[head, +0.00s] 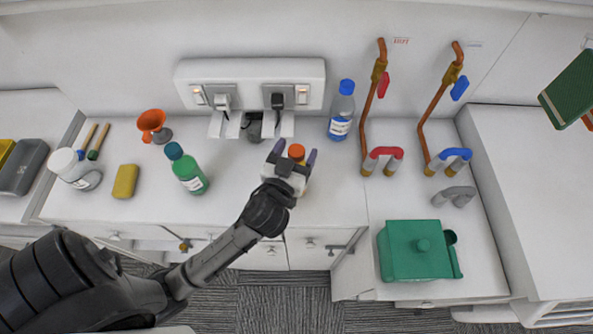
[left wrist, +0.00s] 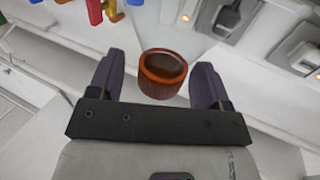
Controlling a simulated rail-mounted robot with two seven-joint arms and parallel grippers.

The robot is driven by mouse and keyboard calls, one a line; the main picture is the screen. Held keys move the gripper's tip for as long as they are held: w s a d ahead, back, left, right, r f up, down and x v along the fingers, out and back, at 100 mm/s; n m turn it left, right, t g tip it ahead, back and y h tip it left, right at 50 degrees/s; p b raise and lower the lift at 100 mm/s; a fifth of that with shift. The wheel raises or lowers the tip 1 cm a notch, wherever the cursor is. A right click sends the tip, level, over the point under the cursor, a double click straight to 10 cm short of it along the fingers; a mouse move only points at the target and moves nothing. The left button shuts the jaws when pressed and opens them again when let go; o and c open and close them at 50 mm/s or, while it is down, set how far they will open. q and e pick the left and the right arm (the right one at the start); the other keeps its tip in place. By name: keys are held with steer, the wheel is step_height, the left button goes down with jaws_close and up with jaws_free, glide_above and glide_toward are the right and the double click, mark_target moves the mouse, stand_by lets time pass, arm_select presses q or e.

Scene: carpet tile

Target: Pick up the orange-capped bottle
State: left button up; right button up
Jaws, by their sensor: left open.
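The orange-capped bottle (head: 297,152) stands on the white counter in the head view, mostly hidden behind my left gripper (head: 295,155). Its orange cap shows between the two fingertips, and a bit of yellowish body shows below. In the left wrist view the orange cap (left wrist: 162,73) sits between the purple-grey fingers of my left gripper (left wrist: 153,80), with space on both sides. The left gripper is open. I cannot tell how far down the fingers reach along the bottle. My right gripper is not in view.
A blue-capped bottle (head: 341,110) stands to the right and a green bottle (head: 187,170) to the left. A socket box (head: 250,72) is on the wall behind. A yellow sponge (head: 125,181), an orange funnel (head: 152,122) and a green container (head: 412,250) are farther off.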

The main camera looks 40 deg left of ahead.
arm_select(q)
steer(key=shift+x, duration=1.05)
steer(key=shift+s, duration=0.1)
steer(key=shift+c, duration=0.2)
jaws_close()
